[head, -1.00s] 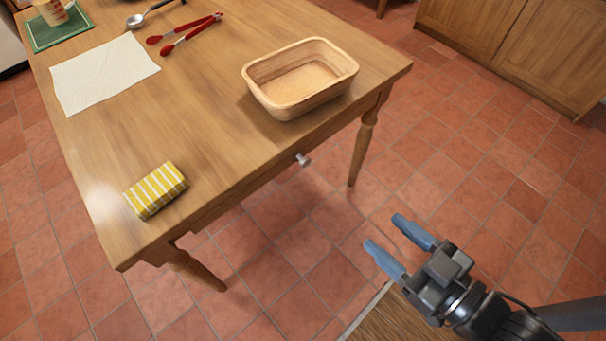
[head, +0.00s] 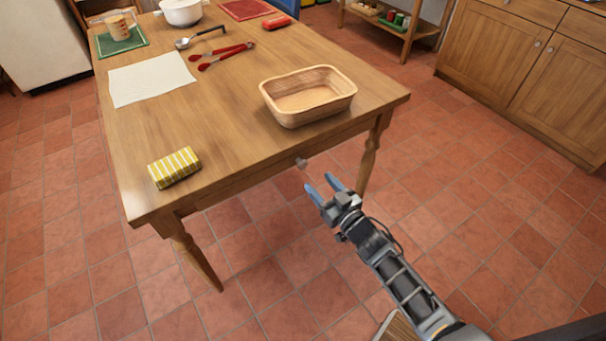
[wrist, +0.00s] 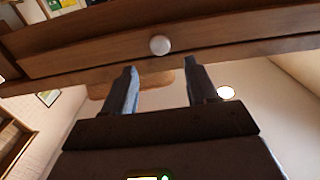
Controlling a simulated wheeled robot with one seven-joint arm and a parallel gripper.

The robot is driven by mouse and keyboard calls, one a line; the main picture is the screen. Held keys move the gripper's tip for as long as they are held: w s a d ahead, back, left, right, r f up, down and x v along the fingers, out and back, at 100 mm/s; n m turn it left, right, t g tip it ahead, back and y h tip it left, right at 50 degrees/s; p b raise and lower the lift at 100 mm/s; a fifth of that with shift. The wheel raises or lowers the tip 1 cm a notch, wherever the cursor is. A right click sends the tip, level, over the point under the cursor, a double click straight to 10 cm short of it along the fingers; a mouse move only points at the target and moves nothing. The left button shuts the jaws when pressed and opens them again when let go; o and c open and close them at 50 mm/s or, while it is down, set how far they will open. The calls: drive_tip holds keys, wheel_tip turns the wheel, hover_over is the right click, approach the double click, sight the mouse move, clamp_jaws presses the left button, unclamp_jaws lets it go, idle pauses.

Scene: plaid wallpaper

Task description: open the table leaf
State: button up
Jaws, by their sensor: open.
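The wooden table (head: 225,115) stands at the left and middle of the head view. A small pale knob (head: 301,162) is on its near edge; it also shows in the wrist view (wrist: 159,45) on the wooden front, just beyond the fingers and between their lines. The leaf is not seen pulled out. My gripper (head: 322,187) is open and empty, with two blue fingers pointing toward the table edge, just right of and below the knob. In the wrist view the open fingers (wrist: 160,78) point up toward the knob and do not touch it.
A wooden basket (head: 308,97) stands above the knob near the table's edge. A yellow striped sponge (head: 174,167) lies at the near left corner. A white cloth (head: 150,77) and red tongs (head: 222,56) lie farther back. The tiled floor right of the table is clear.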

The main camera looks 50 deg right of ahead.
sight(304, 166)
drive_tip(key=shift+x, duration=3.9)
drive_tip(key=shift+c, duration=0.5)
clamp_jaws()
